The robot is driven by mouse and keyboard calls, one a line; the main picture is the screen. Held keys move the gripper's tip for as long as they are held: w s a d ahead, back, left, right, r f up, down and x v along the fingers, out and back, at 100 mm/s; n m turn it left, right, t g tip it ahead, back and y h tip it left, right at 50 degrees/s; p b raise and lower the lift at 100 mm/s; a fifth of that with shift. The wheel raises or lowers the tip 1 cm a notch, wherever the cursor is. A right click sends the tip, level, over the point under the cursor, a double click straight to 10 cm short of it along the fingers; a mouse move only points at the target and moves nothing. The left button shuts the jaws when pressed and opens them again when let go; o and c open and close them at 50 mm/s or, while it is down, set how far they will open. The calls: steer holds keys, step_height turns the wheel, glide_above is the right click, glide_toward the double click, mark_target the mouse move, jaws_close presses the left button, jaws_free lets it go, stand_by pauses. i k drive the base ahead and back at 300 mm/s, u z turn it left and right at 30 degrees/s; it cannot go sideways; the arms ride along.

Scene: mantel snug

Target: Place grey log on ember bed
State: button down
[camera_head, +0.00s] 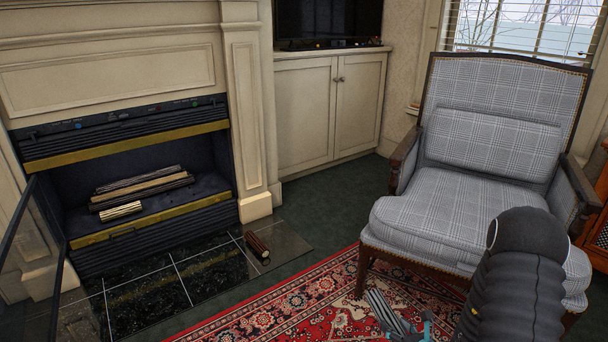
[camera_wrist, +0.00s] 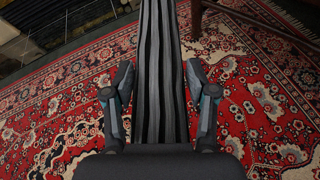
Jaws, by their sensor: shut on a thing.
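The grey log (camera_head: 388,311) is striped light and dark and is held low in front of the armchair, above the rug. In the wrist view the grey log (camera_wrist: 160,70) runs lengthwise between the fingers of my gripper (camera_wrist: 160,98). My gripper (camera_head: 405,330) is shut on it at the bottom of the head view, partly cut off by the edge. The ember bed (camera_head: 205,187) is the dark floor inside the open fireplace at left. Several logs (camera_head: 141,186) lie on it, with a short pale log (camera_head: 121,210) in front.
A brown log (camera_head: 257,245) lies on the dark tiled hearth (camera_head: 190,275). An open glass door (camera_head: 40,260) stands at the fireplace's left. The plaid armchair (camera_head: 480,150) is at right, its front leg (camera_head: 363,272) on the red rug (camera_head: 290,300).

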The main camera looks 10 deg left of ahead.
mark_target(184, 198)
steer(key=u, duration=0.6)
steer(key=i, duration=1.75)
steer(key=u, duration=1.4)
steer(key=i, duration=1.6)
steer(key=u, duration=0.55)
